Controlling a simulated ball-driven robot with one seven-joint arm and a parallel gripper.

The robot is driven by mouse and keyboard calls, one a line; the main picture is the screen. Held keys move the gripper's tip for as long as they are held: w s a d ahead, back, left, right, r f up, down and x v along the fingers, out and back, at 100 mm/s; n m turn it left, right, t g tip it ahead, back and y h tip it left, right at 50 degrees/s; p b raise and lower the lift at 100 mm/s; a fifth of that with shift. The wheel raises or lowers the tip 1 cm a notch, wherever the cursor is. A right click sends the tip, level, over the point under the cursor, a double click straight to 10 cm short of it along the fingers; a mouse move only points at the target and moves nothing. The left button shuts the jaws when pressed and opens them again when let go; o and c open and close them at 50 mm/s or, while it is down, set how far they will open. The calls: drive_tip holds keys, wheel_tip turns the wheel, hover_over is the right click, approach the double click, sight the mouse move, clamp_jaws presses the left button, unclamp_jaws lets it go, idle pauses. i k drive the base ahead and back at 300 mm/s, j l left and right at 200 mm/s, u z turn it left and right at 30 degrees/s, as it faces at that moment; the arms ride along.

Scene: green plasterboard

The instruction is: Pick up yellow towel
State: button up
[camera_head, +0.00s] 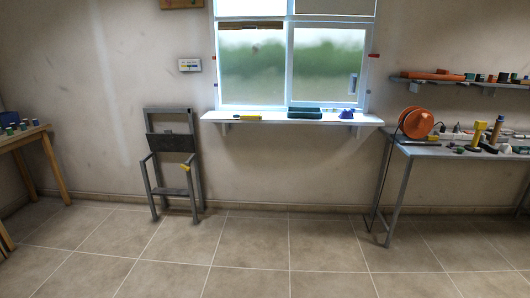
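No yellow thing is clear enough to be named a towel for certain. A small yellow piece (184,167) shows at the right arm of the grey metal folding chair (170,142) against the wall. A flat yellow object (249,117) lies on the left part of the white window sill (275,120). A yellow upright object (478,134) stands on the right workbench. All are too small to tell whether they are cloth. My gripper is not in view.
The grey workbench (455,152) at right holds an orange reel (418,123) and clutter, under a wall shelf (470,82). A wooden table (25,138) stands at left. A green tray (304,113) and a purple object (347,114) lie on the sill. The tiled floor (265,255) is clear.

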sight(243, 116)
drive_tip(key=i+z, duration=0.35)
drive_tip(key=i, duration=1.4)
drive_tip(key=i+u, duration=0.15)
drive_tip(key=i, duration=0.3)
drive_tip(key=i+l+u, duration=0.2)
drive_tip(key=i, duration=0.25)
drive_tip(key=i+l+u, duration=0.15)
drive_tip(key=i, duration=0.3)
drive_tip(key=i+l+u, duration=0.2)
drive_tip(key=i, duration=0.25)
